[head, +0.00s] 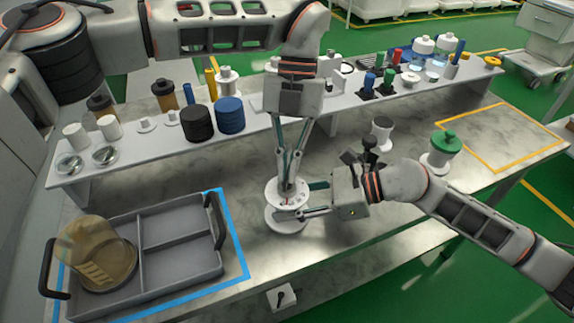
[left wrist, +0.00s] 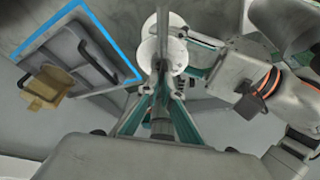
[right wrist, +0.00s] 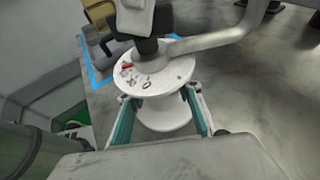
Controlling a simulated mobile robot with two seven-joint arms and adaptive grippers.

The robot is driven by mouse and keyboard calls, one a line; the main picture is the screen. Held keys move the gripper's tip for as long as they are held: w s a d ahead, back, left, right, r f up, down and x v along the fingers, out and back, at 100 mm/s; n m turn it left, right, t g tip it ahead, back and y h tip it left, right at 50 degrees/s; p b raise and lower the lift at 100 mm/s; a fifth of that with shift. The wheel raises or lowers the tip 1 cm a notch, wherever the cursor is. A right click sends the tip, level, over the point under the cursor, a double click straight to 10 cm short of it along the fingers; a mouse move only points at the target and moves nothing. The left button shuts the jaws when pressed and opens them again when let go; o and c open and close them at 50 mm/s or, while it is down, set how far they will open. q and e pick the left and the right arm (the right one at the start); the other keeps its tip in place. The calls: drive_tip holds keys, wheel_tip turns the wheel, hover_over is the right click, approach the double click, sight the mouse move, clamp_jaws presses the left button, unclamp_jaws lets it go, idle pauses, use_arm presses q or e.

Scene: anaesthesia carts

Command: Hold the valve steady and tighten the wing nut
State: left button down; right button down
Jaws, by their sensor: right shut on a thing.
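The valve is a white spool-shaped body (head: 285,218) with a wide round top plate, standing upright at the middle front of the table. In the right wrist view the valve's top plate (right wrist: 155,72) shows small dark markings and a red mark. My right gripper (head: 308,200) is shut on the valve from the right side, its two fingers around the waist below the plate. My left gripper (head: 289,182) points down from above, its fingertips close together over the plate's centre. The wing nut is hidden there, and I cannot tell whether these fingers grip it.
A grey divided tray (head: 180,235) with a tan cap-like object (head: 95,250) lies left inside a blue outline. A raised shelf (head: 265,122) with bottles and discs runs behind. A green-topped white part (head: 441,152) stands right, near an empty yellow-outlined area (head: 505,135).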

use_arm(q)
drive_tip(key=m+y, duration=0.1)
drive_tip(key=m, duration=0.2)
drive_tip(key=shift+d+m+t, duration=0.15)
drive_tip(key=shift+m+t, duration=0.15)
drive_tip(key=shift+m, duration=0.1)
drive_tip(key=shift+s+m+t+y, duration=0.15)
drive_tip(key=shift+m+t+y, duration=0.45)
drive_tip(key=shift+m, duration=1.2)
drive_tip(key=c, duration=2.2)
unclamp_jaws()
drive_tip(key=shift+c, duration=0.2)
